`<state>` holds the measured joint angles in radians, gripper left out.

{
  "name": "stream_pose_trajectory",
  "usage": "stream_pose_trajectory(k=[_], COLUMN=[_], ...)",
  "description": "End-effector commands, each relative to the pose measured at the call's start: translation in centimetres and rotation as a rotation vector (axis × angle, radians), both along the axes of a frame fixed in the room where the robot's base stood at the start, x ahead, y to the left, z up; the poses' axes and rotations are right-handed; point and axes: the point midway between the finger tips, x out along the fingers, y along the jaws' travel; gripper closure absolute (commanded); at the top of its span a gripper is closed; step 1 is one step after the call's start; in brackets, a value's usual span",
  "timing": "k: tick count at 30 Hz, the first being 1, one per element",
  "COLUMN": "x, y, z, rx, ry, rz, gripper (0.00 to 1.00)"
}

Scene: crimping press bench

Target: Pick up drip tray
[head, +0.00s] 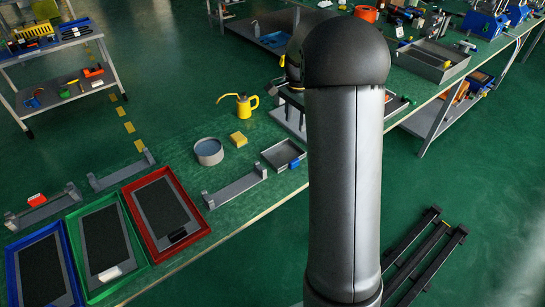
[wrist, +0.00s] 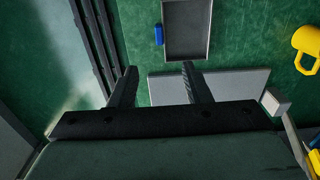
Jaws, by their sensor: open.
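The drip tray appears to be the shallow grey rectangular tray (head: 274,163) with a blue block-like grip (head: 297,163) on its near edge. It lies flat on the green bench, just left of my arm. In the wrist view the tray (wrist: 187,58) is at the top centre, with the blue grip (wrist: 158,34) on its left side. It looks empty; its far end is cut off. My gripper (wrist: 158,68) is open with nothing between its fingers. In the head view my arm hides the gripper.
Red (head: 141,243), green and blue framed bins line the left.

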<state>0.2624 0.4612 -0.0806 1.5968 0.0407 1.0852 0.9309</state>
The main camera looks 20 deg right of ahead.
Motion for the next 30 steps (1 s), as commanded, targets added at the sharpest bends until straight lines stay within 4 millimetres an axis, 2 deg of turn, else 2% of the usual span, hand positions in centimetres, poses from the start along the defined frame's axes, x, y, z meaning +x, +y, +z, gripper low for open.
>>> stream_pose_trajectory(k=[5, 15, 19, 25, 30], x=[0.1, 0.0, 0.1, 0.1, 0.0], y=[-0.1, -0.1, -0.1, -0.2, -0.4], z=[-2.7, -9.9, -11.5, -12.7, -15.2], rx=[0.002, 0.002, 0.000, 0.000, 0.002], ry=[0.005, 0.005, 0.002, 0.002, 0.004], rz=[-0.010, -0.007, -0.007, -0.006, -0.006], gripper=[0.56, 0.56, 0.56, 0.56, 0.56])
